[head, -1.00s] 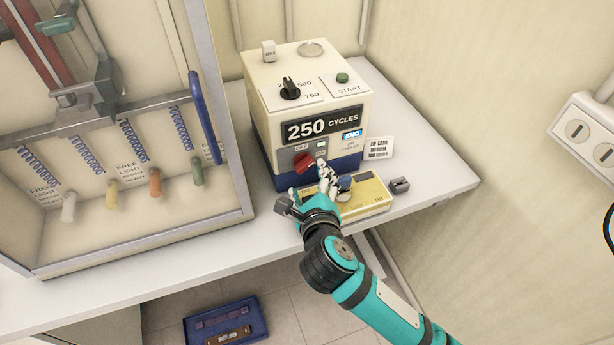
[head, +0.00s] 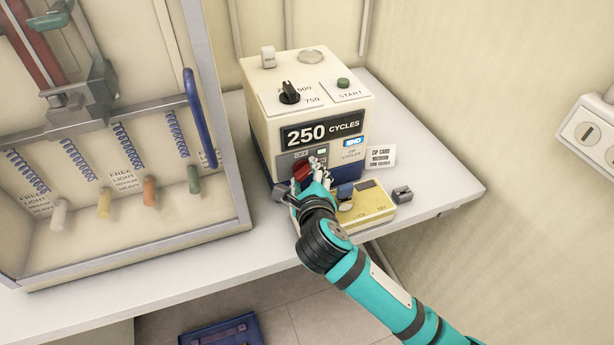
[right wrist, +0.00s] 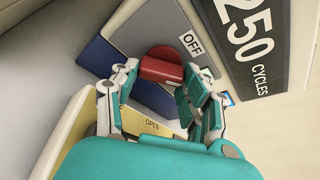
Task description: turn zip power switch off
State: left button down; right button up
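The cream and blue control box (head: 262,105) stands on the white bench with a "250 cycles" display. Its red power switch (head: 301,172) is on the lower front, below the OFF and ON labels. The right wrist view shows the red switch (right wrist: 160,69) beside the OFF label (right wrist: 192,43). My right gripper (head: 311,178) is at the box's front, partly covering the switch. In the right wrist view my right gripper (right wrist: 160,84) is open, with a finger on each side of the switch; contact is unclear. My left gripper is out of view.
A yellow device (head: 372,204) sits just right of my right gripper, close to the arm. A small grey block (head: 402,194) and a zip card (head: 381,158) are nearby. A framed testing cabinet (head: 229,190) stands to the left. The bench (head: 440,180) is clear at right.

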jog(key=c, duration=0.4)
jog(key=shift+o, duration=0.2)
jog(key=shift+r+n+p, duration=0.15)
jog(key=shift+n+p, duration=0.15)
jog(key=shift+p, duration=0.45)
jog(key=shift+n+h+p, duration=0.3)
jog(key=shift+p, duration=0.1)
jog(key=shift+n+t+h, duration=0.3)
jog(key=shift+n, duration=0.1)
jog(key=shift+f, duration=0.25)
jog(key=o, duration=1.2)
jog(key=shift+c, duration=0.2)
